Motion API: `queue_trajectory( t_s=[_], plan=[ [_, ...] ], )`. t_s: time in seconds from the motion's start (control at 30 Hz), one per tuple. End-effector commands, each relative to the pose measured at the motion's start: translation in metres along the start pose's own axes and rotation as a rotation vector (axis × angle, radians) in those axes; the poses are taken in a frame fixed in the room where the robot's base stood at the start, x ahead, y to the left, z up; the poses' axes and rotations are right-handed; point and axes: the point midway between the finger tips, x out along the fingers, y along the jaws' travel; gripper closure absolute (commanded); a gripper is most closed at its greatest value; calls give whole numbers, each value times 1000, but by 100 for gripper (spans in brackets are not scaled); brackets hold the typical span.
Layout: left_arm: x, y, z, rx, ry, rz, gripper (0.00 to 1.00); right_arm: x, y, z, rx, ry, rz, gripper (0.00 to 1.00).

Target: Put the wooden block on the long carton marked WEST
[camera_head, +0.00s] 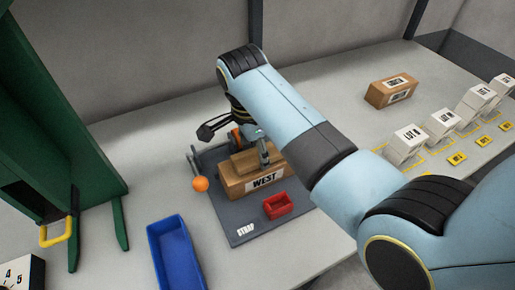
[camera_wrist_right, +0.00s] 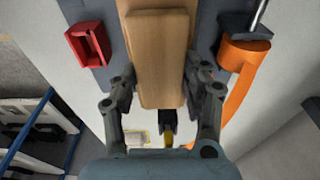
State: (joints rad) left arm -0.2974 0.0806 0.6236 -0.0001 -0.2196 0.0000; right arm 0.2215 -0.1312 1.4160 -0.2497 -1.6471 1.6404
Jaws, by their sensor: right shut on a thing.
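The long carton marked WEST (camera_head: 229,188) lies on the dark mat in the head view. The wooden block (camera_head: 243,164) is at the carton's top, lying flat and partly hidden by my right gripper (camera_head: 250,146). In the right wrist view my right gripper (camera_wrist_right: 162,82) is shut on the block (camera_wrist_right: 160,60), one finger on each long side. The carton (camera_wrist_right: 120,6) shows only as thin edges behind the block there. I cannot tell whether the block rests fully on the carton or is just above it. My left gripper is not in view.
The mat (camera_head: 246,230), marked STRAP, also bears a red tray (camera_head: 278,206). A blue bin (camera_head: 172,256) and green frame (camera_head: 85,150) stand left. Another carton (camera_head: 378,95) and several white boxes (camera_head: 407,142) stand right.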

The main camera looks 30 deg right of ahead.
Motion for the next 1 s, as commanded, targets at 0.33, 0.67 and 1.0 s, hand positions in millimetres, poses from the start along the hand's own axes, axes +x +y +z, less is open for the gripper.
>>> queue_trajectory(
  t_s=[0.33, 0.67, 1.0],
  plan=[
    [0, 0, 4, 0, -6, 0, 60, 4, 0, 0, 0, -1, 0, 86],
    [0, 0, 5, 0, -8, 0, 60, 4, 0, 0, 0, -1, 0, 30],
    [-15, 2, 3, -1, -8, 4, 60, -13, -2, -3, -4, -1, -1, 30]
  ],
)
